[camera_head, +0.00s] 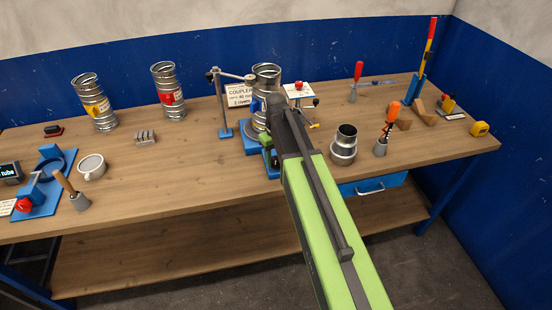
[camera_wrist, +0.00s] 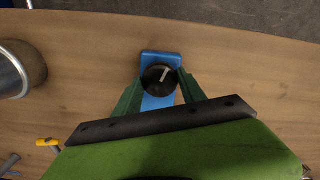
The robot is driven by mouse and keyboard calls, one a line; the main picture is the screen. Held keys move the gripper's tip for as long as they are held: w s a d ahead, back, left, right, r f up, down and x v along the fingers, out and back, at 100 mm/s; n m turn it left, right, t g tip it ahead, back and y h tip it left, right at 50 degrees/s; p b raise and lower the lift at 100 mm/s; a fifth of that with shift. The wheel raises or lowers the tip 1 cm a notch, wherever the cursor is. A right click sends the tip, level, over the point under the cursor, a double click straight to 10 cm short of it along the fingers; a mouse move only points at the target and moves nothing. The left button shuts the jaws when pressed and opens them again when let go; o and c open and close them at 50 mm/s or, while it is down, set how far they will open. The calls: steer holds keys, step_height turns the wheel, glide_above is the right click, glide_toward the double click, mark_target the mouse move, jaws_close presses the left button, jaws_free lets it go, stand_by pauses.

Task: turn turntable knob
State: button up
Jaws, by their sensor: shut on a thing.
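The black turntable knob (camera_wrist: 159,78) with a pale pointer line shows in the wrist view, on a small blue base (camera_wrist: 160,56). The pointer leans a little right of straight up in that view. My gripper (camera_wrist: 160,88) has its green fingers on either side of the knob and is shut on it. In the head view, my gripper (camera_head: 268,145) reaches to the front of the blue turntable (camera_head: 247,139), and my arm hides the knob. A ribbed metal duct (camera_head: 266,76) stands upright on the turntable, its lower part partly hidden by my arm.
A stand with a side arm (camera_head: 219,104) is left of the turntable. A metal coupler (camera_head: 345,143) stands right of my arm, with an orange-handled tool (camera_head: 391,112) beyond it. Two more ducts stand at the back left. The bench between them is mostly clear.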

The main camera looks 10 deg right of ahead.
mark_target(276, 160)
steer(key=shift+n, duration=0.3)
steer(key=shift+n, duration=2.5)
steer(key=o, duration=1.4)
steer(key=shift+r, duration=0.1)
step_height(276, 160, up, 17)
steer(key=p, duration=1.7)
steer(key=shift+r, duration=0.1)
